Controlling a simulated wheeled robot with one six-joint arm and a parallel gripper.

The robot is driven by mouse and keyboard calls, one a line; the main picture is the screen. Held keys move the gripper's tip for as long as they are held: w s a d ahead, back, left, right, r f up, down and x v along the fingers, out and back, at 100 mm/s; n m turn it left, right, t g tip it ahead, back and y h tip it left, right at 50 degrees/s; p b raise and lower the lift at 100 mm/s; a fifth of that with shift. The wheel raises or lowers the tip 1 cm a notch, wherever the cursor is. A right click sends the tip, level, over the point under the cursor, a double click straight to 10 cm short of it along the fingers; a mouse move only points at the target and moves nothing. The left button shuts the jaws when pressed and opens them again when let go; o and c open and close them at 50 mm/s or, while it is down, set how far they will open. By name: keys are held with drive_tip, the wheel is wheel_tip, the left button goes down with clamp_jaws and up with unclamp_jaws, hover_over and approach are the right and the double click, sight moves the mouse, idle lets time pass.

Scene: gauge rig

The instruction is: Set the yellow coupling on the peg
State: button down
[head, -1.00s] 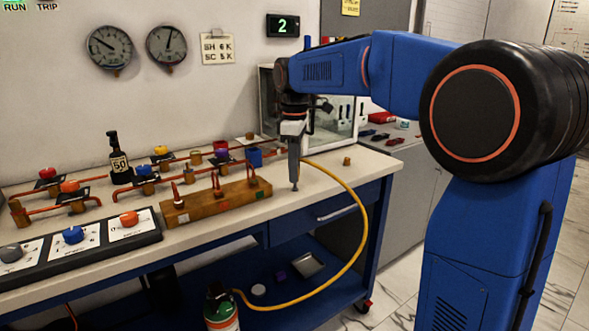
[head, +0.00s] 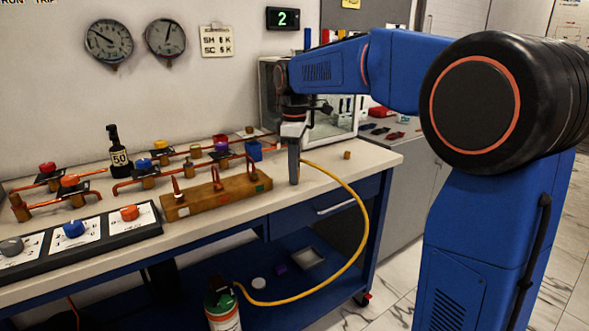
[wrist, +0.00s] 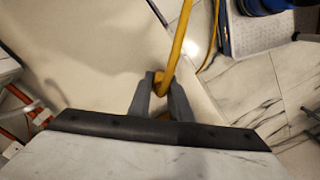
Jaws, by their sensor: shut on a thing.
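My gripper (head: 294,181) is over the right part of the bench, fingers pointing down. In the wrist view its fingers (wrist: 161,80) are shut on the yellow coupling (wrist: 159,87) at the end of the yellow hose. The fingers hide much of the coupling.
A wooden block (head: 217,201) with upright red-and-copper fittings lies close left of the gripper. Valves and pipes (head: 145,172), a dark bottle (head: 118,158) and a switch panel (head: 78,240) are farther left. A glass case (head: 330,118) stands behind. The bench around the stub is clear.

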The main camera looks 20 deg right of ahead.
drive_tip(key=shift+f, duration=0.15)
idle(0.4)
drive_tip(key=c, duration=1.2)
unclamp_jaws()
wheel_tip(320, 180, up, 17)
drive_tip(key=shift+r, duration=0.2)
drive_tip(key=shift+s, duration=0.1)
